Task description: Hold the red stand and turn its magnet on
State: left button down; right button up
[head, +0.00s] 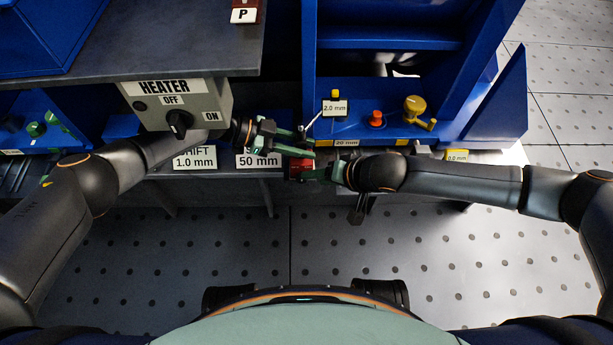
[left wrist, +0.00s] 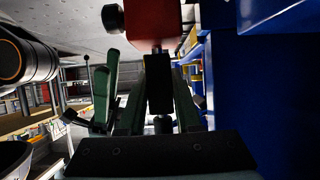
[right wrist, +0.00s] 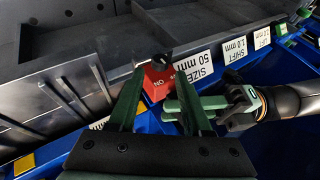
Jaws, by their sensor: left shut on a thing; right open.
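The red stand's magnet base (head: 300,164) shows in the head view, partly hidden between my grippers. In the left wrist view the red base (left wrist: 155,22) is at the top, with a black knob (left wrist: 112,17) on its side and a black post (left wrist: 160,78) below it. My left gripper (head: 306,143) is shut on the stand at this post. In the right wrist view the red base (right wrist: 157,86) shows white "ON" lettering and a dark knob (right wrist: 163,61). My right gripper (head: 322,171) is open, its fingertips facing the base and knob; contact cannot be told.
A grey heater box (head: 178,105) with an OFF/ON dial is left of the grippers. A blue fixture (head: 385,133) with orange and yellow knobs stands behind them. Labels line the bench edge, including "50 mm" (head: 259,161). The floor in front is clear.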

jog(key=shift+x, duration=2.75)
jog(key=shift+c, duration=0.2)
grip_shut()
